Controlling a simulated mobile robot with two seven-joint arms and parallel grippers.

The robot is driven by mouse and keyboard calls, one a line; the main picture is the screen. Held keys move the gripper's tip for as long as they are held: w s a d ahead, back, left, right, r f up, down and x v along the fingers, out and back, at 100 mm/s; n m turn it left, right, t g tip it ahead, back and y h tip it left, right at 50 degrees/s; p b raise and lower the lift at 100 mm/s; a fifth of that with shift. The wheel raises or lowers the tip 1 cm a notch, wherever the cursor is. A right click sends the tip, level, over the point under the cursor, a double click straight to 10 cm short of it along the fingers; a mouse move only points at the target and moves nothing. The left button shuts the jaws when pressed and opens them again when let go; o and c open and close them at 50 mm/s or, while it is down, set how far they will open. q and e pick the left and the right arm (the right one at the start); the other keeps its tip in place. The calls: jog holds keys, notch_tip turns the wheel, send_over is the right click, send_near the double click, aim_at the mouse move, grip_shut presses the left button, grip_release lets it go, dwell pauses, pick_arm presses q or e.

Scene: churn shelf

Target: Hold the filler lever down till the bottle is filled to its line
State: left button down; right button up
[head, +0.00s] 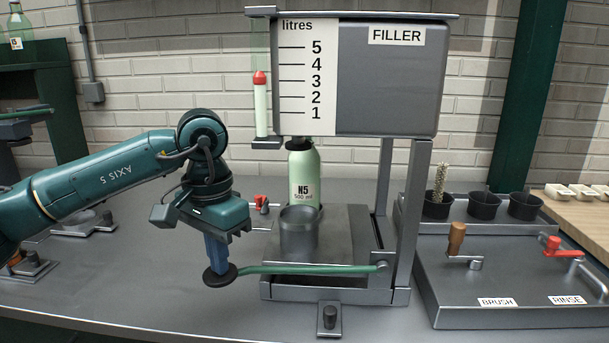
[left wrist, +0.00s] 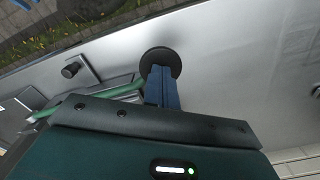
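The filler (head: 388,80) is a grey tank with a litre scale. A light green bottle (head: 303,165) labelled N5, 500 ml, stands upright below it, its lower part hidden behind a grey cup (head: 298,235). I cannot make out its line or its level. The green filler lever (head: 310,269) runs left from a pivot to a black round pad, which also shows in the left wrist view (left wrist: 160,58). My left gripper (head: 216,270) points down, its blue fingers together and their tips at the pad. The lever looks nearly level. My right gripper is out of view.
A sight tube (head: 261,108) with a red float (head: 259,78) stands left of the scale, the float near 3. A small knob (head: 329,316) sits in front. The brush and rinse station (head: 520,290) and black cups (head: 484,206) stand to the right.

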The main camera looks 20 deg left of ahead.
pick_arm(q)
jog(key=shift+r+p, duration=0.35)
jog(key=shift+r, duration=0.4)
jog(key=shift+s+a+r+p, duration=0.1)
jog(key=shift+r+p, duration=0.65)
jog(key=shift+r, duration=0.45)
jog(key=shift+r+p, duration=0.85)
jog(key=shift+r, duration=0.3)
